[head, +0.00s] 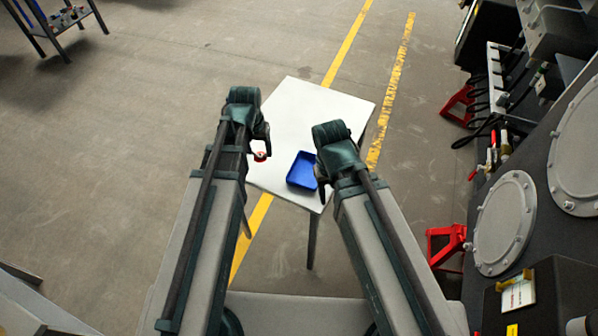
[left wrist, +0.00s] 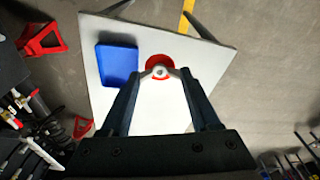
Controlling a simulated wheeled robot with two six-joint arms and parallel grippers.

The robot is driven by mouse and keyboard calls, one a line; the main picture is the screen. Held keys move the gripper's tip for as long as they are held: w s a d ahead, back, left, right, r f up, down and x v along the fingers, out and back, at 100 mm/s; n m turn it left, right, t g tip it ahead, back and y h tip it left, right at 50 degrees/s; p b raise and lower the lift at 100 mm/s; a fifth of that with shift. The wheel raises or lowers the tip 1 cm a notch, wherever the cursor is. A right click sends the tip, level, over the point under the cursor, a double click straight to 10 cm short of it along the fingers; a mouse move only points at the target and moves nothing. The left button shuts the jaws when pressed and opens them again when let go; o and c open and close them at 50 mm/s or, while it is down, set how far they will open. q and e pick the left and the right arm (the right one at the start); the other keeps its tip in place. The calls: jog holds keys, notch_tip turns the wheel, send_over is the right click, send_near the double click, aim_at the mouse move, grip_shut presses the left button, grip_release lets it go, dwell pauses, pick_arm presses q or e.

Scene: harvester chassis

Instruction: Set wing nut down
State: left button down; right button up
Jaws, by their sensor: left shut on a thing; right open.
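A small grey wing nut (left wrist: 160,72) sits between the fingertips of my left gripper (left wrist: 161,75), which is shut on it. Behind it in the left wrist view is a round red piece (left wrist: 157,59); whether they touch is unclear. In the head view my left gripper (head: 263,148) is over the left side of the white table (head: 315,105), with the red piece (head: 260,156) at its tip. The wing nut cannot be made out there. My right gripper (head: 321,187) is open at the right edge of the blue tray, its fingers partly hidden by the arm.
A blue tray (head: 302,170) lies on the table's near part, right of my left gripper; it looks empty. The table's far part is clear. Dark machinery (head: 570,200) and red stands (head: 446,243) are at the right. A dark rack (head: 62,18) stands far left.

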pick_arm(q)
jog(key=s+d+f+m+b, duration=0.1)
jog(key=s+d+f+b, duration=0.3)
jog(key=d+f+b, duration=0.1)
jog(key=s+d+f+m+b, duration=0.1)
jog(key=s+d+f+b, duration=0.4)
jog(key=f+b, duration=0.3)
jog(key=shift+s+d+f+m+h, duration=0.25)
jog(key=shift+d+f+m+h, duration=0.05)
jog(key=shift+f, duration=0.45)
pick_arm(e)
notch_tip(320, 180, down, 14)
jog(key=shift+f, duration=0.25)
pick_arm(q)
jog(key=shift+w, duration=0.1)
